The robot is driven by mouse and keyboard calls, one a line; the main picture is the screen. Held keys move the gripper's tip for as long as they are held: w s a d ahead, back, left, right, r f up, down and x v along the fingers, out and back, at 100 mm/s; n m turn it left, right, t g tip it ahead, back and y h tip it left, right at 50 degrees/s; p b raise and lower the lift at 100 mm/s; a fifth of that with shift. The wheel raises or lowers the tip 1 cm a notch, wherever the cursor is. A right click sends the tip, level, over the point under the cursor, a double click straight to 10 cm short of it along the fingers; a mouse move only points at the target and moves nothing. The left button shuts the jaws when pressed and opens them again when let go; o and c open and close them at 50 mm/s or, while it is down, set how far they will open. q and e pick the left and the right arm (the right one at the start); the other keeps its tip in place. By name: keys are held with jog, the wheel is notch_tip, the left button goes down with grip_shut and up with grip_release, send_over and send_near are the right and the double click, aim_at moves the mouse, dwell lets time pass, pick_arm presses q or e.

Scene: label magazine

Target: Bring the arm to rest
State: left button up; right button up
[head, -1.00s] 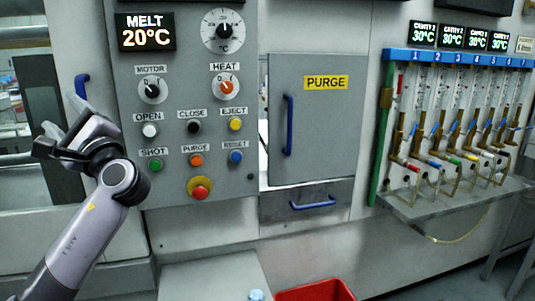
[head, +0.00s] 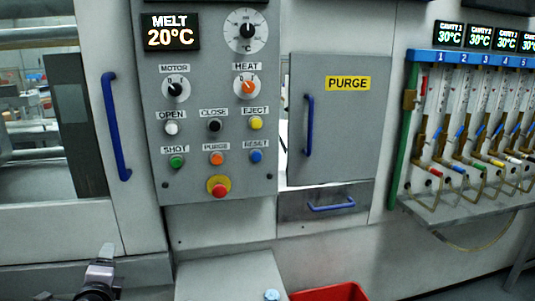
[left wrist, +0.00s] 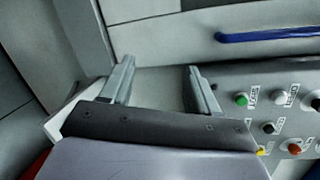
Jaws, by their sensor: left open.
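My left gripper (head: 101,272) is at the bottom left of the head view, low in front of the machine, and only a small part of it shows. In the left wrist view its two fingers (left wrist: 158,72) stand apart with nothing between them, so it is open and empty. The rest of the left arm is outside the head view. My right gripper is in neither view.
The control panel (head: 199,107) has knobs and buttons. Blue handles are on the left door (head: 115,127) and the purge door (head: 308,124). A red bin (head: 330,292) stands low in front. Flow tubes with a shelf (head: 470,212) are at the right.

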pick_arm(q)
jog(key=s+d+f+n+g+h, duration=0.3)
jog(key=s+d+f+n+h, duration=0.2)
jog(key=s+f, duration=0.7)
jog(key=s+d+f+n+g+h, duration=0.2)
jog(key=s+d+f+n+h, duration=0.25)
jog(key=s+f, duration=0.7)
jog(key=s+d+r+n+p, duration=0.1)
jog(key=d+n, duration=0.4)
jog(key=d, duration=0.5)
notch_tip(320, 180, up, 3)
jog(key=shift+s+d+f+t+p, duration=0.1)
jog(key=shift+s+d+t+p, duration=0.2)
jog(key=shift+s, duration=0.2)
jog(key=c, duration=0.3)
jog(key=shift+a+n, duration=0.1)
jog(key=shift+n, duration=0.15)
jog(key=shift+c, duration=0.2)
